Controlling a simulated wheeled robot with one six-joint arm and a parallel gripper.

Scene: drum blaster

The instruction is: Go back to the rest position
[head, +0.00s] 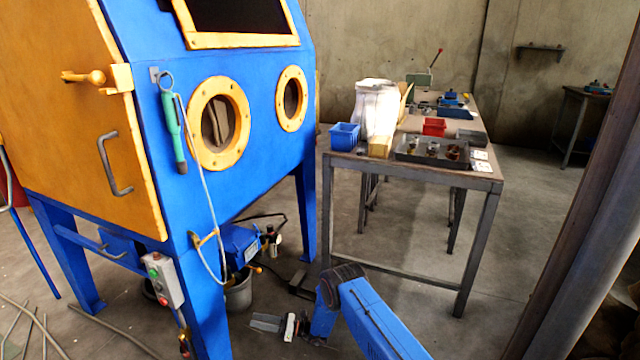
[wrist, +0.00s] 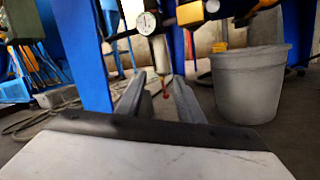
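My gripper (head: 256,322) is low over the floor at the bottom middle of the head view, left of my blue arm. In the wrist view its two grey fingers (wrist: 160,90) stand apart with an empty gap between them. It is open and holds nothing. A grey bucket (wrist: 250,85) stands on the floor to the right of the fingers in the wrist view. A filter unit with a round gauge (wrist: 147,23) and a red lower tip shows beyond the fingers.
The blue blasting cabinet (head: 235,180) with an orange door (head: 85,110) stands at left on blue legs. A workbench (head: 410,172) with trays and bins stands right of it. A brown post (head: 585,200) rises at right. Hoses (head: 30,325) lie at lower left. Floor (head: 490,265) right of the bench is clear.

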